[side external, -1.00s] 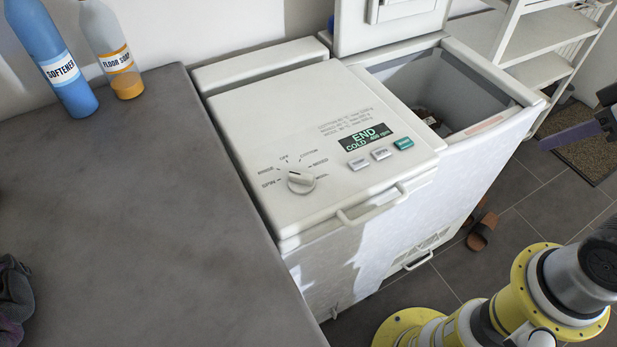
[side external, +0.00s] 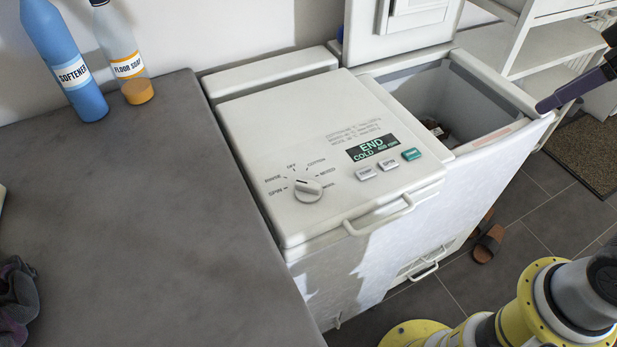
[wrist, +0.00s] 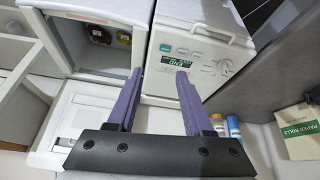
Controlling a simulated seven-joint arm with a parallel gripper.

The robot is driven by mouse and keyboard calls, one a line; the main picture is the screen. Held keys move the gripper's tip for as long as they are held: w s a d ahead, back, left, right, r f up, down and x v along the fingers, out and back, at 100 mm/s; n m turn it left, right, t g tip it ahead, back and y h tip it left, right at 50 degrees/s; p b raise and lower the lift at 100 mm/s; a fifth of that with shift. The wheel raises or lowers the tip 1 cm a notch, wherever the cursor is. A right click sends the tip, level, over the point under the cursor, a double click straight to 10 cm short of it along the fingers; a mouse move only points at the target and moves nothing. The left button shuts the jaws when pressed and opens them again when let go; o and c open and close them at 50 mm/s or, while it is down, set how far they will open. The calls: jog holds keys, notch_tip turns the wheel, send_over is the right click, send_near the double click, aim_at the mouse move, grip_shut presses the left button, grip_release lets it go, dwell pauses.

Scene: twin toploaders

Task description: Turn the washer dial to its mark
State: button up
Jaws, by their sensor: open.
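The washer's dial (side external: 308,190) is a round white knob on the front left of the white top panel (side external: 290,125), with printed labels around it including OFF, SPIN, RINSE, COTTON and MIXED. I cannot tell surely which label it points at. The dial also shows in the wrist view (wrist: 223,67). A dark display (side external: 371,148) reads END and COLD. My gripper (wrist: 160,74) has two purple fingers, spread apart with nothing between them. In the side view, my gripper (side external: 545,104) is at the right edge, beyond the open tub and well apart from the dial.
Several buttons (side external: 390,164) sit below the display, and a handle (side external: 380,217) juts from the front edge. The open tub (side external: 440,95) with its raised lid (side external: 405,18) is on the right. Softener (side external: 75,75) and floor soap (side external: 128,65) bottles stand on the grey counter (side external: 150,200).

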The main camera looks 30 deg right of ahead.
jog(key=w+a+r+n+g, duration=0.15)
jog(key=w+a+r, duration=0.3)
jog(key=w, duration=0.45)
jog(key=n+g, duration=0.4)
jog(key=n, duration=0.2)
send_over(308, 184)
notch_tip(308, 184, down, 15)
notch_tip(308, 184, down, 14)
jog(key=shift+r, duration=0.1)
grip_shut()
